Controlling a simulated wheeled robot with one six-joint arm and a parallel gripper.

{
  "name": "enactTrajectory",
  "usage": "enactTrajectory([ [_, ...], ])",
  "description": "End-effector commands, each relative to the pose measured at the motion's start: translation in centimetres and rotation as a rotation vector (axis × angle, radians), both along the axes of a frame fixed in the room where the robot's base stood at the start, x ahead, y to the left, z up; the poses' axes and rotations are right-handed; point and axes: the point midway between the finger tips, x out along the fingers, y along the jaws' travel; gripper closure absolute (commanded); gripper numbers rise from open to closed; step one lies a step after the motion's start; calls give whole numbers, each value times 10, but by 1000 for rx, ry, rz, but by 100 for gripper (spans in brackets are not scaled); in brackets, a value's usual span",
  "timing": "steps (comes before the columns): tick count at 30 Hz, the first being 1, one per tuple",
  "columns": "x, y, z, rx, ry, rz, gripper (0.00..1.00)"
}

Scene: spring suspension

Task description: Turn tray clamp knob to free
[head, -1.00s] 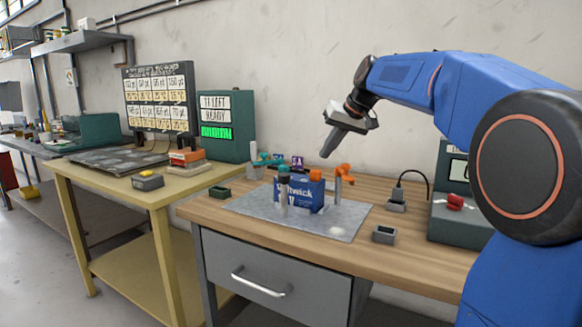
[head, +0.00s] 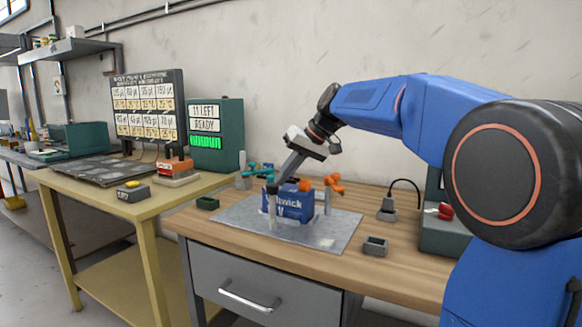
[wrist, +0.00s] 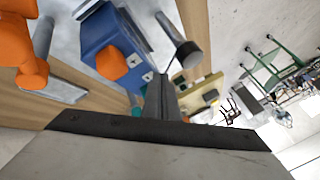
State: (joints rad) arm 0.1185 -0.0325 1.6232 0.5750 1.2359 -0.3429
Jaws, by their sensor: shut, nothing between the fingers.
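My gripper (head: 277,182) is shut and empty, pointing down and left near the dark-capped grey post (head: 273,212) in front of the blue box (head: 296,205). In the wrist view my gripper fingers (wrist: 163,97) lie beside this post (wrist: 166,25) and its dark cap (wrist: 188,54), with a narrow gap in that picture; contact is unclear. The box carries an orange knob (wrist: 112,63). An orange handle (head: 334,182) tops a post behind right, and a teal handle (head: 258,169) is behind left. No label shows which part is the tray clamp knob.
A grey plate (head: 235,220) lies under the fixture on the wooden bench. A small grey bin (head: 375,246) and a dark green bin (head: 207,203) flank it. A green unit with a red knob (head: 445,211) stands at right. A yellow table is at left.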

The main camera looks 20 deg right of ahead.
Motion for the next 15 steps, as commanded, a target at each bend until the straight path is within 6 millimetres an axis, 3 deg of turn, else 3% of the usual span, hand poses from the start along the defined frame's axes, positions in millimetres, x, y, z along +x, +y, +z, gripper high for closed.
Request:
enactTrajectory([
  [15,5,7,-11,-1,-1,-1,100],
])
